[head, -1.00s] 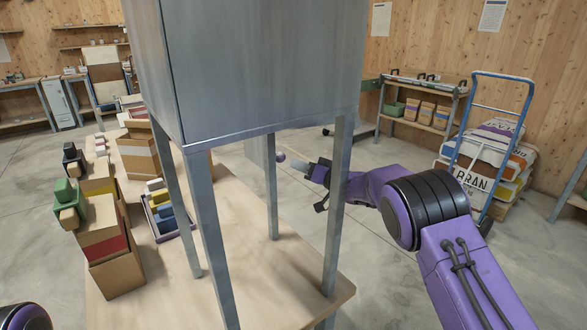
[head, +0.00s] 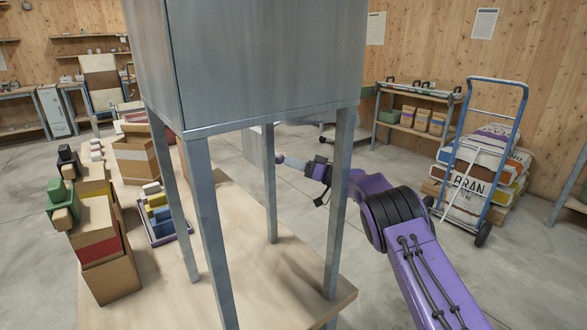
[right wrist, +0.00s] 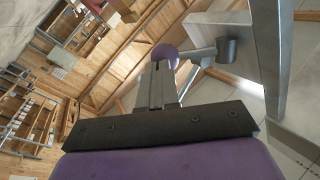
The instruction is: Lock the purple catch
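The purple catch shows as a round purple knob (right wrist: 165,56) in the right wrist view. A short grey lever joins it to a dark cylinder on the right, beside a grey frame leg. In the head view the knob (head: 279,159) is small, beyond the legs under the grey mixer body (head: 260,60). My right gripper (head: 287,161) reaches in from the right behind a front leg, its tip at the knob. In the right wrist view its fingers (right wrist: 158,68) are together, with the knob at their tips, not between them. I cannot tell whether they touch. My left gripper is out of view.
The mixer's legs stand on a wooden table (head: 270,275), one leg close to my right arm. Cardboard boxes (head: 105,235) and a tray of coloured blocks (head: 160,225) stand at the left. A blue hand truck (head: 487,150) with sacks is at the right.

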